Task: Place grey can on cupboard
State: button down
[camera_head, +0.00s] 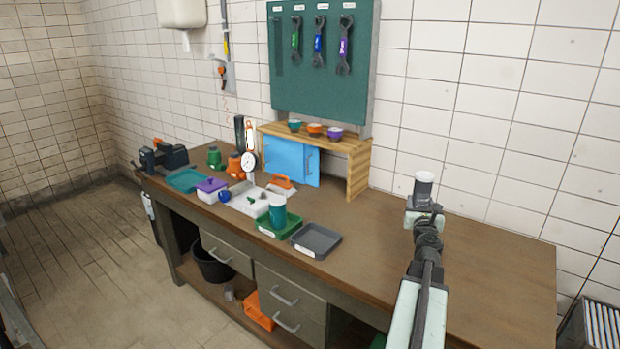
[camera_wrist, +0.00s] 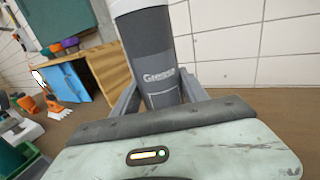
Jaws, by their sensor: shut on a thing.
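The grey can (camera_head: 424,186) is upright with a white upper end, raised above the right part of the workbench. It also shows close up in the wrist view (camera_wrist: 158,55), with lettering on its side. My gripper (camera_head: 424,205) is shut on the can; in the wrist view its fingers (camera_wrist: 162,95) stand on both sides of it. The cupboard (camera_head: 290,160) is a small wooden unit with blue doors, against the wall to the left of my gripper. In the wrist view the cupboard (camera_wrist: 68,84) is behind and left of the can.
Several small coloured bowls (camera_head: 315,129) stand on the cupboard's top. A green tray (camera_head: 279,224) with a teal can (camera_head: 277,211) and an empty grey tray (camera_head: 316,241) lie before it. The workbench (camera_head: 480,260) is clear at right. A tool board (camera_head: 321,55) hangs above.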

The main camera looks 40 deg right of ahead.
aim_at(344, 183)
jog(key=i, duration=1.45)
jog(key=z, duration=0.05)
